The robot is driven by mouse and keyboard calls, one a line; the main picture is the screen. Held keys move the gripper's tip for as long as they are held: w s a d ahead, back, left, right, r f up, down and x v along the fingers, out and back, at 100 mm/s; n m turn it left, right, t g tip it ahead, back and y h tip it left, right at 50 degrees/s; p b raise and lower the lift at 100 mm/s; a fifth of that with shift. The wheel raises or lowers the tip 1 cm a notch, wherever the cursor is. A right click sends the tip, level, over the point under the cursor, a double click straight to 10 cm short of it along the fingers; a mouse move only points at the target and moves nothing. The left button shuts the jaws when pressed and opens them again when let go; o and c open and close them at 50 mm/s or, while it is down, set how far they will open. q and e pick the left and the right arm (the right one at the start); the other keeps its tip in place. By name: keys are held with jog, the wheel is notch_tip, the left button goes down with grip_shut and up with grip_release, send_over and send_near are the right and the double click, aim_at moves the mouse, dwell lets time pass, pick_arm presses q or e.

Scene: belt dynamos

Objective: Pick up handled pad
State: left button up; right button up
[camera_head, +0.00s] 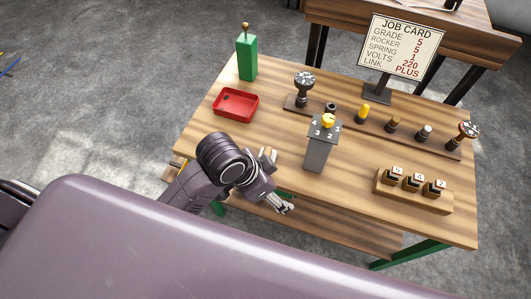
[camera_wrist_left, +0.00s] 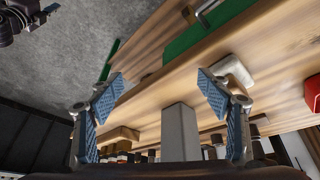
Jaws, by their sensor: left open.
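A small pale block, which looks like the handled pad (camera_head: 268,154), lies on the workbench just behind my left arm. The arm hides part of it, and I cannot make out its handle. A pale, rounded block (camera_wrist_left: 232,70), probably the same pad, shows in the left wrist view beyond the right finger. My left gripper (camera_head: 282,205) is near the bench's front edge, in front of the pad and apart from it. In the left wrist view the blue-padded fingers (camera_wrist_left: 160,82) are spread wide with nothing between them.
A grey post with a yellow knob (camera_head: 317,153) stands right of the pad. A dark rail holds several small parts. A wooden block holds numbered pieces (camera_head: 413,181) at the right.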

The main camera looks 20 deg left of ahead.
pick_arm(q)
jog(key=w+d+m, duration=0.1)
jog(key=w+r+m, duration=0.1)
jog(key=m, duration=0.1)
jog(key=w+d+r+m+g, duration=0.1)
jog(key=shift+w+d+m, duration=0.15)
jog(key=shift+d+m, duration=0.15)
jog(key=shift+m, duration=0.1)
jog(key=shift+w+a+r+m+g+y, duration=0.25)
jog(key=shift+w+a+m, duration=0.1)
jog(key=shift+w+m, duration=0.1)
jog(key=shift+w+a+r+m+g+y, duration=0.2)
jog(key=shift+w+a+m+g+y, duration=0.1)
jog(key=shift+w+m, duration=0.15)
jog(key=w+a+r+y, duration=0.1)
jog(key=a, duration=0.1)
jog(key=w+a+r+m, duration=0.1)
jog(key=a, duration=0.2)
jog(key=w+a+r+m+g+y, duration=0.1)
jog(key=w+a, duration=0.1)
jog(key=shift+a+r+y, duration=0.25)
jog(key=shift+r+y, duration=0.1)
jog(key=shift+a+f, duration=0.1)
jog(key=shift+f, duration=0.1)
jog(key=f, duration=0.7)
jog(key=shift+d+f, duration=0.15)
jog(key=shift+d, duration=0.05)
jog(key=c, duration=1.2)
